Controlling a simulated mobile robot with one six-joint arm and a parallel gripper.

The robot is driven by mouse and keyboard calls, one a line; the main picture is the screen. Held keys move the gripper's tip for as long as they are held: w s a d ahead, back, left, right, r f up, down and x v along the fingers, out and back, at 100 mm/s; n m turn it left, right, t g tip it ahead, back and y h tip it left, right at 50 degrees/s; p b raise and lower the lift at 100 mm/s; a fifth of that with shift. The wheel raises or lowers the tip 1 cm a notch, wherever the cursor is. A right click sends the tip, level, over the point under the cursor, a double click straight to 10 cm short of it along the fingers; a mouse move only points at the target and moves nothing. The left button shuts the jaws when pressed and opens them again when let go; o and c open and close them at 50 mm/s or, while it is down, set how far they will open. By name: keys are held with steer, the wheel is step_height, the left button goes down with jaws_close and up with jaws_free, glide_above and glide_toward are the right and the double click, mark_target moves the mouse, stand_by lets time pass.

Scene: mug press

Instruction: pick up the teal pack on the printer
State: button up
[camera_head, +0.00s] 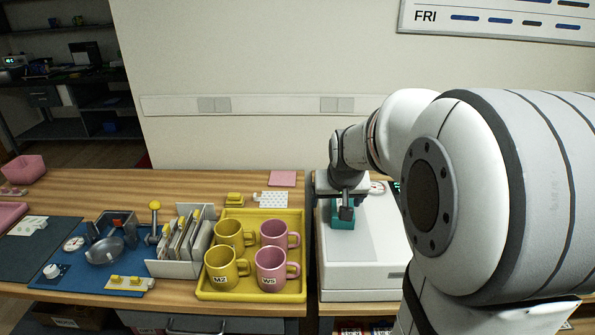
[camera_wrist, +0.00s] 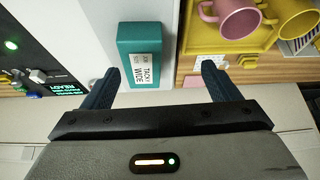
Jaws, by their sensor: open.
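The teal pack (camera_head: 343,216) sits on the top of the white printer (camera_head: 365,255), partly hidden behind my gripper in the head view. In the wrist view the teal pack (camera_wrist: 145,42) shows a white label with dark print, and it lies ahead of my fingers, toward the left of the gap between them. My gripper (camera_wrist: 156,80) is open and empty, with its two dark fingers apart. In the head view my gripper (camera_head: 346,205) points down at the pack. I cannot tell the exact gap between fingers and pack.
A yellow tray (camera_head: 250,296) with yellow and pink mugs stands left of the printer. A white rack (camera_head: 180,268) of flat pieces and a blue mat (camera_head: 60,285) lie further left. The wall (camera_head: 250,60) rises behind the counter. The printer's front top is clear.

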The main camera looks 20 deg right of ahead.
steer(key=shift+t, duration=0.3)
steer(key=w+d, duration=0.1)
steer(key=w+d+f, duration=0.1)
steer(key=w+d, duration=0.1)
steer(key=shift+w+d, duration=0.2)
steer(key=x, duration=0.4)
steer(key=p+x, duration=0.1)
steer(key=x, duration=0.1)
steer(key=shift+s+d+f, duration=0.25)
steer(key=shift+d, duration=0.1)
steer(key=shift+w+f, duration=0.15)
steer(key=shift+f, duration=0.15)
steer(key=shift+f+b, duration=0.2)
steer(key=shift+b, duration=0.1)
steer(key=shift+r, duration=0.1)
steer(key=c, duration=1.3)
steer(key=shift+r, duration=0.1)
